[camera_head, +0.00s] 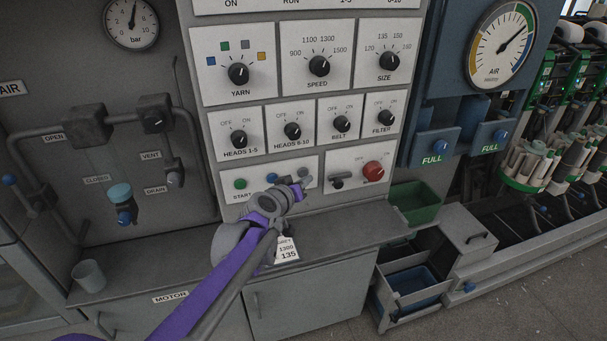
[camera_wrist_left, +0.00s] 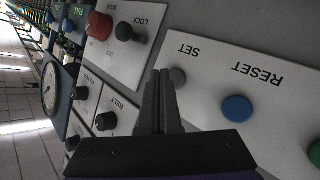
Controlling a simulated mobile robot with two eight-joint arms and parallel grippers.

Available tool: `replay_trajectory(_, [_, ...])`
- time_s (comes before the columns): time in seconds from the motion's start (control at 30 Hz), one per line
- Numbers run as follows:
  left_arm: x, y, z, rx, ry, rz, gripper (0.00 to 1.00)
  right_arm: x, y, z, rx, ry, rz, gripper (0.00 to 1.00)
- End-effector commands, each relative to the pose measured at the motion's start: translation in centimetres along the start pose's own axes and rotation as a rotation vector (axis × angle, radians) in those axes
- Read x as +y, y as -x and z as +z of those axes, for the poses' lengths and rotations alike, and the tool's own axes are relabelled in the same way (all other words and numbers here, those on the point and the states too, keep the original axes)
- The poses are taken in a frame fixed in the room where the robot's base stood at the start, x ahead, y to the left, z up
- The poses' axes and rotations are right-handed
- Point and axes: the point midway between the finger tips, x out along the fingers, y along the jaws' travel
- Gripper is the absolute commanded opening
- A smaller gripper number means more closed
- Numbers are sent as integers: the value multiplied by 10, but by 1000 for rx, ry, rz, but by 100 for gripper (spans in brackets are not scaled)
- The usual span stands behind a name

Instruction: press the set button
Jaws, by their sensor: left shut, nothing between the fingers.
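The set button (camera_wrist_left: 178,77) is a small round grey button beside the word SET on a white panel in the left wrist view. In the head view the grey button (camera_head: 303,171) sits at the right end of the lower button row, and its label is hidden by my arm. My left gripper (camera_head: 302,190) is shut and empty in front of this panel. In the left wrist view its fingertips (camera_wrist_left: 161,73) appear right beside the set button and hide part of its edge. I cannot tell whether they touch it. My right gripper is not in view.
The blue reset button (camera_wrist_left: 237,108) and green start button (camera_head: 240,184) are on the same panel. A red knob (camera_head: 373,171) and black lock switch (camera_wrist_left: 125,31) are on the adjoining panel. Rotary knobs sit above. A grey ledge (camera_head: 340,232) runs below.

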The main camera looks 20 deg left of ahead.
Motion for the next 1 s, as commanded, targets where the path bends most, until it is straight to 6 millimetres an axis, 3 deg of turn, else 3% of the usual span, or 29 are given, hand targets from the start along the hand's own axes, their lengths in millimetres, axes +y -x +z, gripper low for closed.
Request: replay_trajectory(1.0, [-5,-6,-5,0,0,0,0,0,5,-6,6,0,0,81])
